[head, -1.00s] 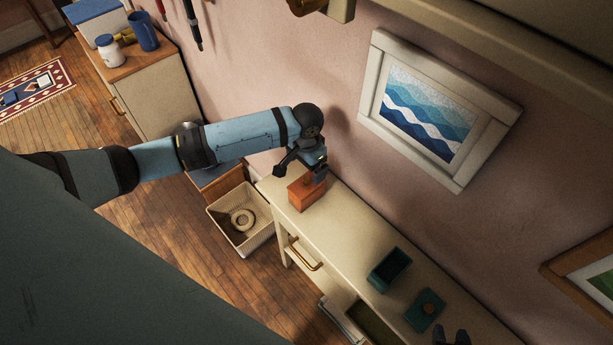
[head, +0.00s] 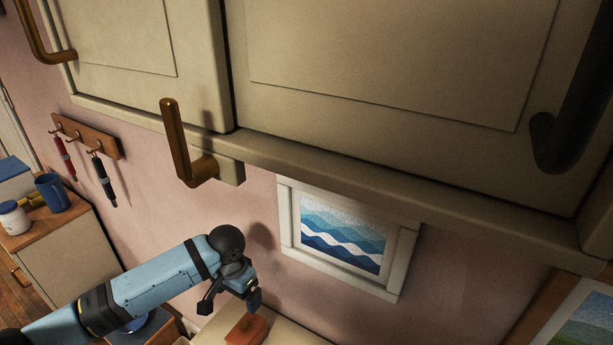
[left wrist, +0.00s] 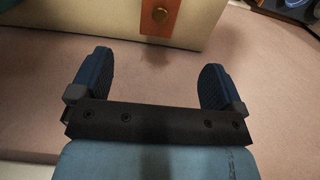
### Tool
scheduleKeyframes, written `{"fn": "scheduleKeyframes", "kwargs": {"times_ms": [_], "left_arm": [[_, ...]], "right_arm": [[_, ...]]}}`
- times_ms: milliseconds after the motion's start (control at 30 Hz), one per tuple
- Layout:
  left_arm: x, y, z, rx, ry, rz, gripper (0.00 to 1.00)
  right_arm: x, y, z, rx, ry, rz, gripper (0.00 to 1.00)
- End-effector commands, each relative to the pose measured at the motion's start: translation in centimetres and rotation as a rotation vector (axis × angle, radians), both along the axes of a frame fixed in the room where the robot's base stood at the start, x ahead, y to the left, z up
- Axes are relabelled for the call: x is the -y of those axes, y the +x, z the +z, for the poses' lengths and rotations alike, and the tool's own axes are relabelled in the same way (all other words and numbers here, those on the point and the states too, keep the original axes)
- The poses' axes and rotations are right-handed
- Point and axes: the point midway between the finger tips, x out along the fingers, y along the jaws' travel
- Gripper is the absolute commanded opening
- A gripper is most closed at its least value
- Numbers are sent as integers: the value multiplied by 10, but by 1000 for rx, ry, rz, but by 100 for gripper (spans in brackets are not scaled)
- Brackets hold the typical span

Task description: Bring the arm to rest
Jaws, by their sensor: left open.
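My left arm comes in from the lower left in the head view. Its gripper (head: 231,298) is open and empty, just above an orange-brown box (head: 247,329) on the cream surface below, and appears apart from it. In the left wrist view the two blue fingers (left wrist: 154,82) are spread wide with nothing between them. My right gripper is not in view.
A cream wall cabinet (head: 390,70) with brass handles (head: 175,140) overhangs the scene. A framed wave picture (head: 343,235) hangs below it. At left are a hook rack (head: 85,136), a blue mug (head: 52,190) and a white jar (head: 13,217). Pink wall lies open around the arm.

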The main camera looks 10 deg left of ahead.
Motion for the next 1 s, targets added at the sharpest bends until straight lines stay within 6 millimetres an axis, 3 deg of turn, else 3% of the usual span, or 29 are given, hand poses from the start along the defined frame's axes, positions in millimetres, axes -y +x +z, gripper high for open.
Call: {"fn": "scheduleKeyframes", "kwargs": {"times_ms": [167, 400, 567, 767, 1000], "left_arm": [[20, -11, -21, 42, -65, -18, 94], [75, -45, -71, 230, -268, -40, 94], [97, -71, -93, 379, -370, -22, 94], [104, -109, -112, 572, -430, 23, 94], [85, -165, -124, 791, -392, 72, 94]], "right_arm": [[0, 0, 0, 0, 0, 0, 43], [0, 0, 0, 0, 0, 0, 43], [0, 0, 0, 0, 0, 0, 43], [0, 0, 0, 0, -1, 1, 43], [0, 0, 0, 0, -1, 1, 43]]}}
